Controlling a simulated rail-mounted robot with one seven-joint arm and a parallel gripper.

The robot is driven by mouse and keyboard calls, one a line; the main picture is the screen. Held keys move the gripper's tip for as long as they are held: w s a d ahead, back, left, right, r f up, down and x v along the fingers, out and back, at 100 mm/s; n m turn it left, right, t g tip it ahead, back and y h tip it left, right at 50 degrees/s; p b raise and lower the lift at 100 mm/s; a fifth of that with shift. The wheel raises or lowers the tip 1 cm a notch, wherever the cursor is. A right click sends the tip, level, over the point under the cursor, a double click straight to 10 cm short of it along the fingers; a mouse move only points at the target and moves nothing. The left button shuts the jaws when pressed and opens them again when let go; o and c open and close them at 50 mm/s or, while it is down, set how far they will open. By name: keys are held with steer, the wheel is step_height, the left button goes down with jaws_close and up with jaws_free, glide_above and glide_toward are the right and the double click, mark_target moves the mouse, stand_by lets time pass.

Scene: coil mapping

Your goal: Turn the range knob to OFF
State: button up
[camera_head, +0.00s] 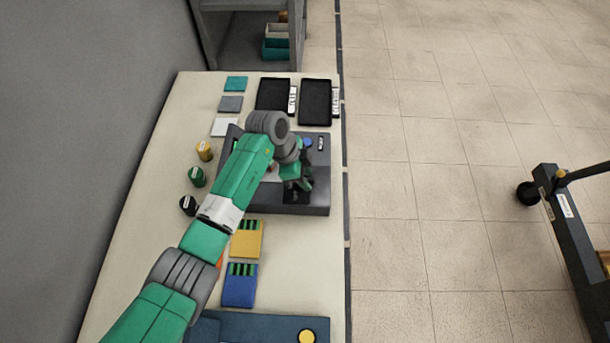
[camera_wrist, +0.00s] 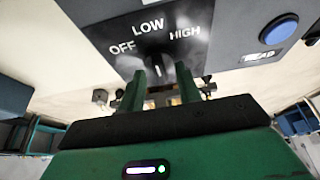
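The range knob (camera_wrist: 161,68) is a small dark knob on the black face of the instrument, below the printed labels OFF, LOW and HIGH in the wrist view. A short pale mark shows on it; I cannot tell surely which label it points to. My gripper (camera_wrist: 161,84) has its two green fingers apart, one on each side of the knob, with the tips close to it. Contact is not clear. In the head view, my gripper (camera_head: 297,188) is over the right part of the dark instrument (camera_head: 318,207), and my arm hides the knob.
A blue round button (camera_wrist: 278,29) sits right of the labels. Two black trays (camera_head: 315,102) lie behind the instrument. Yellow, green and black spools (camera_head: 198,177) stand to its left. A yellow block (camera_head: 246,243) and a blue block (camera_head: 239,291) lie in front on the table.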

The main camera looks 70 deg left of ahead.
jaws_close()
steer(key=shift+r, duration=0.1)
steer(key=shift+r+p, duration=0.1)
steer(key=shift+p, duration=0.4)
steer(key=shift+d+r+n+y+p, duration=0.15)
steer(key=shift+n+y+p, duration=0.15)
steer(key=shift+n+p, duration=0.6)
steer(key=shift+n+y+p, duration=0.3)
steer(key=shift+n+p, duration=0.5)
steer(key=shift+p, duration=0.3)
steer(key=n+y+p, duration=0.1)
steer(key=n+p, duration=0.2)
steer(key=shift+d, duration=0.1)
steer(key=shift+f+n+y+p, duration=0.2)
steer(key=shift+n+y+p, duration=0.85)
steer(key=shift+n, duration=0.65)
